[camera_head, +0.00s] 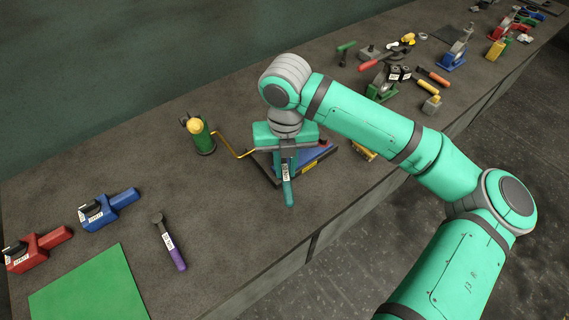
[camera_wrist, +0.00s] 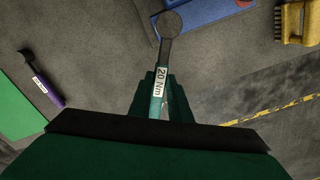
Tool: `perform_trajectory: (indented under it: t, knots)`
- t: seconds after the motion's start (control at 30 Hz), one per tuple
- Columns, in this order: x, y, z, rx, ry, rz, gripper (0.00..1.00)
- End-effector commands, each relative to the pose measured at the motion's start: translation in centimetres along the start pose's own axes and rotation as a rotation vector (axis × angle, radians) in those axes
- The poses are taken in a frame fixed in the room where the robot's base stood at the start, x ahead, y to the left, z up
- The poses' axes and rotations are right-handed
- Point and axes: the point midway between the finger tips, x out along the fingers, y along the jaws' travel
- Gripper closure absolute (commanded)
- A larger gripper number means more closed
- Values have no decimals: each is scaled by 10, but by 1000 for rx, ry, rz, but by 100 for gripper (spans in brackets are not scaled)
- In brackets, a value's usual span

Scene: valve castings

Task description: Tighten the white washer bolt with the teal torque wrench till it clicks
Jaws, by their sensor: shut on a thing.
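My gripper (camera_head: 287,158) is shut on the teal torque wrench (camera_head: 288,190). In the wrist view my gripper (camera_wrist: 163,100) has the wrench (camera_wrist: 159,75) between its fingers, its white "20 Nm" label and dark round head pointing up the picture. The head lies at the edge of a blue block (camera_wrist: 208,10). In the head view my gripper hides the wrench head and part of the blue fixture on its dark base (camera_head: 318,158). I cannot make out the white washer bolt in either view, nor whether the wrench touches anything.
A purple-handled wrench (camera_head: 168,243) lies to the left, near a green mat (camera_head: 90,287) and blue (camera_head: 108,209) and red (camera_head: 37,248) tools. A yellow brush (camera_wrist: 298,22) lies right. Several tools crowd the far bench.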

Motion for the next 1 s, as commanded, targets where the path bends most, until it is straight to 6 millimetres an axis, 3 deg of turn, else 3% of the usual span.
perform_trajectory:
  t: [0.53, 1.0]
  knots:
    - [35, 2, -1, -3, 0, 2, 100]
    - [40, 2, -1, -4, -1, 1, 100]
